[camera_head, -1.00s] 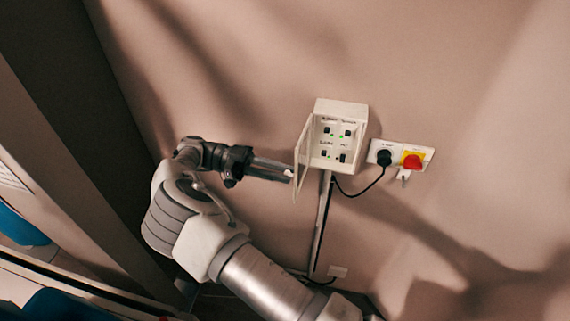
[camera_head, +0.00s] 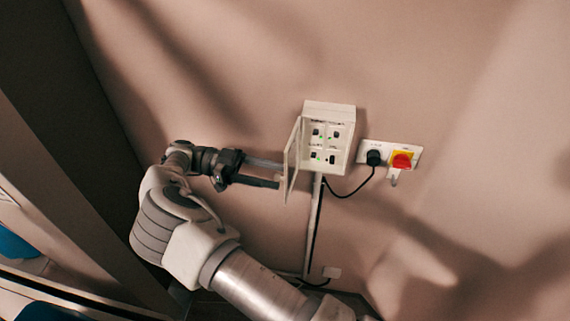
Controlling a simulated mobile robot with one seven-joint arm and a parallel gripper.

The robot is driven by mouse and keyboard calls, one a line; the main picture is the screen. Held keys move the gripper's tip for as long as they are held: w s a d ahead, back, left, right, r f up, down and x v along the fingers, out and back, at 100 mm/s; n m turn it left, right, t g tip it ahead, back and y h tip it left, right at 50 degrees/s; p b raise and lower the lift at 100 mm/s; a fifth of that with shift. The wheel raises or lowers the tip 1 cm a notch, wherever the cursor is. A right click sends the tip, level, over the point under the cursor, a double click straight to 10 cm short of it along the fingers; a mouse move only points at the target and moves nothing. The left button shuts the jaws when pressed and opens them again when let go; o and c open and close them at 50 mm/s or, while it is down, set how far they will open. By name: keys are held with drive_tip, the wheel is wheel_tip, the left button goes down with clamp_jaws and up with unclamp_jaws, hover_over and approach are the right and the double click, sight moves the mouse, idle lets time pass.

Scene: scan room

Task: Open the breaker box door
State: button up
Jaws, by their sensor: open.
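The breaker box (camera_head: 341,112) is a cream box on the wall. Its door (camera_head: 292,160) is hinged on the left and stands swung out, so the switches inside show. My gripper (camera_head: 282,174) is open and comes from the left. Its two dark fingers reach to the door, one higher and one lower. The upper fingertip is partly hidden behind the door, and the lower fingertip is at the door's outer face. I cannot tell whether either finger touches the door.
Right of the box is a white wall socket (camera_head: 417,151) with a black plug (camera_head: 374,158) and a red knob on a yellow plate (camera_head: 402,161). A black cable loops below the box. A conduit (camera_head: 314,225) runs down the wall. The wall above is clear.

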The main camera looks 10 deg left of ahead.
drive_tip(key=d+r+b, duration=0.3)
drive_tip(key=d+r, duration=0.7)
drive_tip(key=d, duration=0.1)
drive_tip(key=shift+d+r, duration=0.35)
drive_tip(key=shift+r, duration=0.05)
